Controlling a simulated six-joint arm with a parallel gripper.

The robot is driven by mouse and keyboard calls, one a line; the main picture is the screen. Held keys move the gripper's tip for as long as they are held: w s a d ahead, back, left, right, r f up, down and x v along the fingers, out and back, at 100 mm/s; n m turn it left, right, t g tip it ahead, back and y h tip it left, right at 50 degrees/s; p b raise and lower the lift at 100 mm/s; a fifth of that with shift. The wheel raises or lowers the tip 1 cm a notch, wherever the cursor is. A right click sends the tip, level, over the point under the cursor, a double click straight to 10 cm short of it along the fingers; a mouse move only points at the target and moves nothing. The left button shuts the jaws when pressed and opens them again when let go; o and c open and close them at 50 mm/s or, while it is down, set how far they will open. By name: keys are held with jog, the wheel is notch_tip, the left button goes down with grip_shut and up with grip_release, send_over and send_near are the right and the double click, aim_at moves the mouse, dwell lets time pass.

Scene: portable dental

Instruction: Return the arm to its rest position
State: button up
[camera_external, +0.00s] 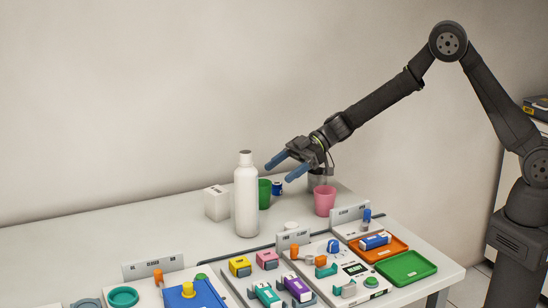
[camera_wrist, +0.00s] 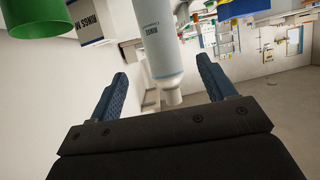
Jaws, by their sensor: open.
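My gripper (camera_external: 287,168) hangs in the air above the back part of the table, with my arm stretched out from the right. Its two blue fingers are apart with nothing between them. In the wrist view my gripper (camera_wrist: 160,88) also shows open and empty. A white bottle (camera_external: 246,197) stands upright to the left of the gripper. In the wrist view a pale bottle (camera_wrist: 158,45) lies beyond the fingers, and I see no contact.
A white box (camera_external: 216,203), a green cup (camera_external: 264,193) and a pink cup (camera_external: 324,201) stand at the back of the table. An orange tray (camera_external: 398,247) and a green tray (camera_external: 406,268) lie at the right. Small coloured parts fill the front. The air around my arm is clear.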

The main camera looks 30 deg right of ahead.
aim_at(248, 182)
jog(key=shift+a, duration=0.15)
jog(key=x, duration=1.1)
jog(key=shift+s+a+f, duration=0.15)
jog(key=shift+a+f, duration=0.05)
jog(key=shift+f, duration=0.05)
jog(key=shift+a+r, duration=0.2)
jog(key=shift+r, duration=0.05)
jog(key=shift+d+r, duration=0.1)
jog(key=shift+r, duration=1.45)
